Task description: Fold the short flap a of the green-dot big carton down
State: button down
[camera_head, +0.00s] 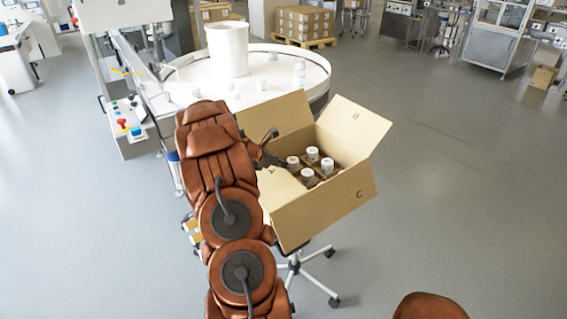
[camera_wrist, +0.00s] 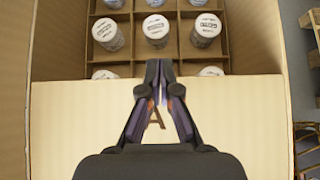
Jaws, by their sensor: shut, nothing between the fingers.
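The big carton (camera_head: 345,205) stands open on a wheeled stand, with jars inside; I see no green dot. A pale short flap (camera_head: 278,189) lies inward over the carton's left part. In the wrist view this flap (camera_wrist: 230,120) fills the lower half and covers that end of the opening, with a letter mark partly hidden behind my fingers, seemingly an A. My gripper (camera_head: 281,161) is shut and empty, above the flap near its inner edge (camera_wrist: 160,82). I cannot tell whether the fingertips touch it.
Flap B (camera_head: 354,123) and flap C (camera_head: 335,205) stand outward, as does the back flap (camera_head: 278,116). Capped jars (camera_wrist: 156,29) stand in a divider grid. A round white table (camera_head: 300,70) with a white bin (camera_head: 227,50) is behind.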

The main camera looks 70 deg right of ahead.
jog(key=shift+r+p, duration=1.6)
jog(key=shift+r, duration=0.6)
jog(key=shift+w+r+b, duration=0.1)
jog(key=shift+r+b, duration=0.15)
jog(key=shift+b, duration=0.15)
notch_tip(320, 180, up, 9)
jog(key=b, duration=0.1)
jog(key=shift+b, duration=0.35)
